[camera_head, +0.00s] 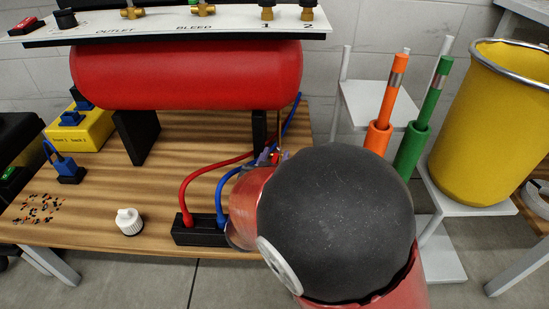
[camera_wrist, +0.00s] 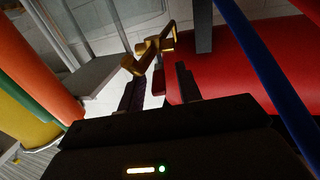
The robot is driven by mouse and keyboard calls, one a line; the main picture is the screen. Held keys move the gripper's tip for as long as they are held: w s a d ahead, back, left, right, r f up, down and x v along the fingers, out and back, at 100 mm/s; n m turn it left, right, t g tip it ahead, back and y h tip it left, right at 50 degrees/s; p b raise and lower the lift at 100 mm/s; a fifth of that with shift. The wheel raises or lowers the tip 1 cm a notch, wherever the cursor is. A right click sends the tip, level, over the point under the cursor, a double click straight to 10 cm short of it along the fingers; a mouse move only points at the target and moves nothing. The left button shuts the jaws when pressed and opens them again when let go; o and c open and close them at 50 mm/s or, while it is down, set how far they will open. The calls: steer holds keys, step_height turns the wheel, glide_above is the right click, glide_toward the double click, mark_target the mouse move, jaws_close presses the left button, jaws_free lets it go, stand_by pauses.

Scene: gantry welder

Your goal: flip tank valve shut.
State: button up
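The red tank (camera_head: 185,75) lies horizontally above the wooden bench, and its red side also shows on the right of the wrist view (camera_wrist: 260,60). A brass valve (camera_wrist: 152,48) with a bent handle is just beyond my fingertips in the wrist view, near the tank. My gripper (camera_wrist: 160,76) is open, its two dark fingers apart with nothing clearly held between them. I cannot tell whether a finger touches the valve. In the head view my arm covers most of the gripper and this valve.
A blue hose (camera_wrist: 262,65) crosses close to my gripper on the right. Red (camera_head: 187,188) and blue hoses rise from a black block (camera_head: 198,236). Orange (camera_head: 385,110) and green (camera_head: 425,120) rods and a yellow bin (camera_head: 490,125) stand right. A white knob (camera_head: 129,222) sits on the bench (camera_head: 95,200).

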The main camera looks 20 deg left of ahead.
jaws_close()
steer(key=shift+w+d+n+g+y+b, duration=0.15)
steer(key=shift+d+n+y+b, duration=0.15)
steer(key=shift+n+y+b, duration=0.65)
steer(key=shift+s+d+n+g+y+b, duration=0.2)
steer(key=shift+n+y+b, duration=0.3)
steer(key=shift+y, duration=0.75)
jaws_free()
